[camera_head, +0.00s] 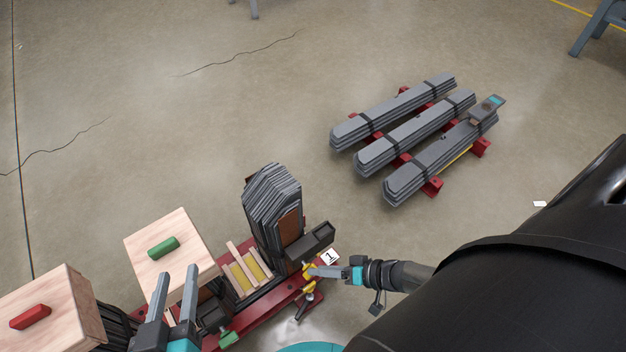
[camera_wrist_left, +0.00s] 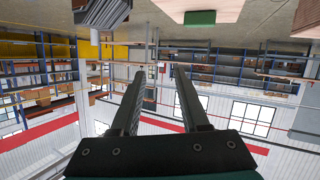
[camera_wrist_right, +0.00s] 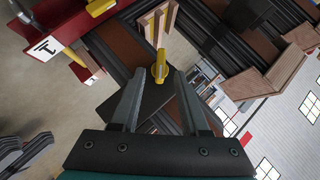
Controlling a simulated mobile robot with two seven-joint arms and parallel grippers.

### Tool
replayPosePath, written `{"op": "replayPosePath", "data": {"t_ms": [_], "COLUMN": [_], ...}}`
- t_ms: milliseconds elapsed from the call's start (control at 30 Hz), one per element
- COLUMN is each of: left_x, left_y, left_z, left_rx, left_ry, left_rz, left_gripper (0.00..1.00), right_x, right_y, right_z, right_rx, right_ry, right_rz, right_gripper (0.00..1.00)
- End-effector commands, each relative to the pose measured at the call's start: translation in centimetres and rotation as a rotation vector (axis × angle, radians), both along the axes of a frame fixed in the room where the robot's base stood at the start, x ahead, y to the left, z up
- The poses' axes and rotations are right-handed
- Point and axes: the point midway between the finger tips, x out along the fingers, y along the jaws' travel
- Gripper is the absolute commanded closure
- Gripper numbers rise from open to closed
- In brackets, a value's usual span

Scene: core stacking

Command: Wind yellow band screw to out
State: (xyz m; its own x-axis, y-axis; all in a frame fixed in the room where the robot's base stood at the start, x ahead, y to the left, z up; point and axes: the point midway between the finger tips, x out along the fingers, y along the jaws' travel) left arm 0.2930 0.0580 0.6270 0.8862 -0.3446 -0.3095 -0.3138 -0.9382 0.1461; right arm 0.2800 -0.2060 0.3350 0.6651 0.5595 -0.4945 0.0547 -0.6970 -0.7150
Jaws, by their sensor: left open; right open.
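The yellow band screw (camera_head: 309,283) is at the right end of the red stand, below the numbered card. In the right wrist view a yellow knob (camera_wrist_right: 160,69) stands just beyond and between the fingertips. My right gripper (camera_head: 313,271) is open beside the yellow screw, and its fingers (camera_wrist_right: 158,80) show apart with nothing clamped. Whether they touch the knob I cannot tell. My left gripper (camera_head: 178,271) is open and empty near the wooden block with the green handle. In the left wrist view its fingers (camera_wrist_left: 157,70) point towards the far racks.
A stack of grey sheets (camera_head: 272,205) stands upright on the red stand (camera_head: 262,311). Wooden blocks with a green handle (camera_head: 163,247) and a red handle (camera_head: 30,317) are at left. Bundled grey bars (camera_head: 410,140) lie on red supports on the floor. Open floor surrounds them.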

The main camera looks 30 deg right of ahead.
Motion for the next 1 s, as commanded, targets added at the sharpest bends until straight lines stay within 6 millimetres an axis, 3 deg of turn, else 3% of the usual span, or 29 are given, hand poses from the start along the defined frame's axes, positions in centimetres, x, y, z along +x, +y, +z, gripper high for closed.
{"op": "replayPosePath", "data": {"t_ms": [400, 933, 1000], "left_x": [-0.8, -1.1, -1.1], "left_y": [-1.3, -1.4, -1.4], "left_z": [1.3, 1.8, 1.8], "left_rx": [-0.117, -0.147, -0.147], "left_ry": [-0.175, -0.221, -0.221], "left_rz": [0.006, 0.011, 0.011], "left_gripper": [0.55, 0.55, 0.55], "right_x": [1.7, 2.1, 2.1], "right_y": [1.4, 1.8, 1.8], "right_z": [-1.3, -1.5, -1.5], "right_rx": [0.001, 0.000, 0.000], "right_ry": [0.000, 0.000, 0.000], "right_rz": [0.000, 0.000, 0.000], "right_gripper": [0.55, 0.55, 0.63]}}
